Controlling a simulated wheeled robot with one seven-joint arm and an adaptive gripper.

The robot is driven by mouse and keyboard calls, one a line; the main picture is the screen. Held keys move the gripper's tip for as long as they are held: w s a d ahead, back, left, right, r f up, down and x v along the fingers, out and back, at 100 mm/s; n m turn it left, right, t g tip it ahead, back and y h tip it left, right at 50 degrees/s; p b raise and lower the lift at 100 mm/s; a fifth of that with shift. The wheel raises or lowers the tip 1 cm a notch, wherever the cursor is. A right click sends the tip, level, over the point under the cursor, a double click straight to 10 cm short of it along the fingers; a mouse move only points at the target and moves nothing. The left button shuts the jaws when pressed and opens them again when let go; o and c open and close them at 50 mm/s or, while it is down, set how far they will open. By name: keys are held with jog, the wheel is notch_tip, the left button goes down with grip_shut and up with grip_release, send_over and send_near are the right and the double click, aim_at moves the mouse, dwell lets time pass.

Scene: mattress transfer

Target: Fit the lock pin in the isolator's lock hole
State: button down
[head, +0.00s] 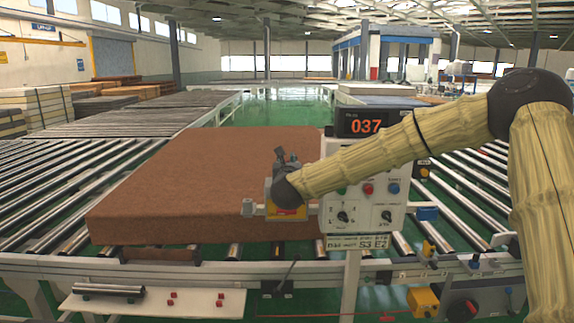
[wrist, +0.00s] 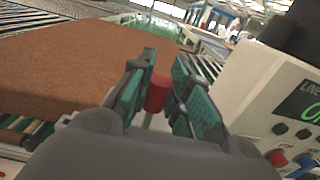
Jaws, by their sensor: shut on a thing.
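My gripper (head: 287,160) is at the left side of the control box, in front of the brown mattress. In the wrist view its two green-padded fingers (wrist: 163,90) stand on either side of a red cylinder (wrist: 156,93), apparently the lock pin, and are shut on it. The pin's lower end is hidden by the gripper body. A yellow and red part (head: 287,213), possibly the isolator, shows just below my gripper, at the left of the control box. My wrist covers part of it. No lock hole can be made out in either view.
The control box (head: 385,215) with its 037 display (head: 362,123) stands close on the right; it also fills the right of the wrist view (wrist: 265,115). The mattress (head: 190,185) lies on rollers. A white shelf (head: 195,303) below holds small red pieces and a metal bar.

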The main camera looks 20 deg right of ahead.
jog(key=shift+f+b, duration=3.15)
jog(key=shift+b, duration=0.45)
dwell(0.5)
jog(key=c, duration=1.3)
grip_release()
jog(key=shift+o, duration=0.2)
jog(key=shift+s, duration=0.1)
jog(key=v, duration=1.1)
jog(key=shift+s, duration=0.35)
jog(key=shift+a, duration=0.15)
